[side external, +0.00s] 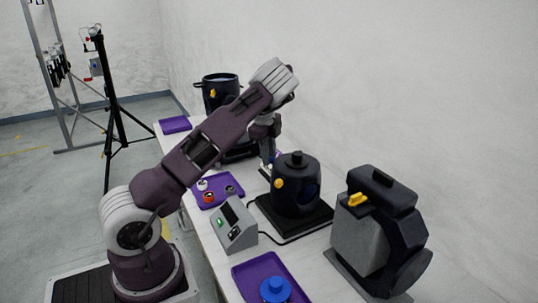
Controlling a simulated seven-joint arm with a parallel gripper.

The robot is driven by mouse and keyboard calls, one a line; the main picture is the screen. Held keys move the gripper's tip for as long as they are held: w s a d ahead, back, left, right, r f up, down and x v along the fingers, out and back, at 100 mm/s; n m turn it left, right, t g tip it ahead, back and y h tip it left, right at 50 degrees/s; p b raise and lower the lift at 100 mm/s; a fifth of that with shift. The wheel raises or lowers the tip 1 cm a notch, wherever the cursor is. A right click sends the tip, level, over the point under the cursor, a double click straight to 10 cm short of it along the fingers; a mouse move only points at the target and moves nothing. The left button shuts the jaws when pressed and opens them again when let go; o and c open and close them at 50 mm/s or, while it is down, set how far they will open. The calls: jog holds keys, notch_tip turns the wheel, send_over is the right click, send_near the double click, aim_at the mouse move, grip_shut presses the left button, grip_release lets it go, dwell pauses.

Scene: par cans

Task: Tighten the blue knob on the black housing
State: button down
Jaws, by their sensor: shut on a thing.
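My gripper (268,168) points down in the middle of the table, just behind and left of a black round housing (295,187) with a yellow knob (278,183) on its side. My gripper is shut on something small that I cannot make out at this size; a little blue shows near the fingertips. A blue knob-like piece (276,289) lies on the purple tray (245,271) at the front. Another black housing (238,150) stands partly hidden behind my arm. I cannot tell whether the gripped piece touches it.
A grey control box (233,228) with a green button stands left of the black base plate (262,212). A purple tray (228,182) holds small knobs. A grey-black lamp (376,235) with a yellow knob stands at the right. A black can (212,95) stands at the back.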

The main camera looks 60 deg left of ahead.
jog(key=t, duration=0.1)
jog(key=t+y, duration=0.1)
jog(key=shift+s+d+t, duration=0.15)
jog(key=shift+s+t, duration=0.15)
jog(key=shift+s+f+t+y, duration=0.15)
jog(key=shift+t+y, duration=0.55)
jog(key=shift+t, duration=0.3)
jog(key=shift+d, duration=0.1)
jog(key=c, duration=1.3)
grip_release()
jog(key=shift+o, duration=0.2)
jog(key=v, duration=0.7)
